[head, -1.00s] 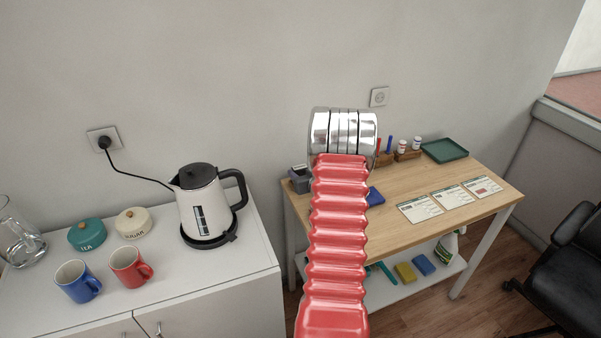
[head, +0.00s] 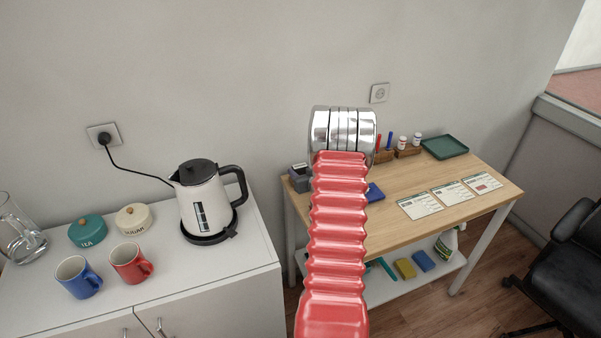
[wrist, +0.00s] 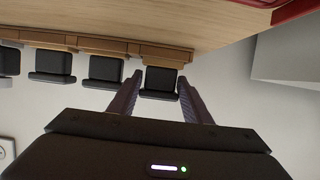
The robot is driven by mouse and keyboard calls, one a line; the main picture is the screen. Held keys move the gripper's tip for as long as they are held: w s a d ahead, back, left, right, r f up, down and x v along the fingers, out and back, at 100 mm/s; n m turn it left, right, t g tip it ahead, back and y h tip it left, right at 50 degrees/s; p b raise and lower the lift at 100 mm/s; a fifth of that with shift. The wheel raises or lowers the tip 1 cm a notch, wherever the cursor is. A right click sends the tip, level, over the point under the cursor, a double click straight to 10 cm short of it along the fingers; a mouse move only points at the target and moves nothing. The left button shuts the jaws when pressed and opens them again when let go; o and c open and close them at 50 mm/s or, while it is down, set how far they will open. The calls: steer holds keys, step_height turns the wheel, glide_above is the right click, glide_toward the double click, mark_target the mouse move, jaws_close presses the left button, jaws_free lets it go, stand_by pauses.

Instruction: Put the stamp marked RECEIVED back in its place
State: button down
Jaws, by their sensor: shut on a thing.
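My gripper (wrist: 160,86) is shut on a dark block-shaped stamp (wrist: 160,77) in the wrist view. The stamp sits between the two fingertips at one end of a wooden rack (wrist: 92,43). I cannot tell whether it rests fully in the rack, and no RECEIVED marking is readable. Several similar dark blocks, such as one beside it (wrist: 103,70), stand in a row along the rack. In the head view my arm hides the gripper, the held stamp and most of this rack area.
The wall is close behind. The table's middle is mostly clear.

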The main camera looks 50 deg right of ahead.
steer(key=c, duration=1.2)
jaws_free()
steer(key=shift+o, duration=0.2)
steer(key=shift+s, duration=0.1)
steer(key=shift+v, duration=2.5)
steer(key=shift+o, duration=0.7)
steer(key=o, duration=0.4)
steer(key=shift+o, duration=0.2)
steer(key=shift+s+a+r, duration=0.1)
steer(key=v, duration=1.3)
steer(key=shift+s, duration=0.2)
steer(key=shift+a, duration=0.15)
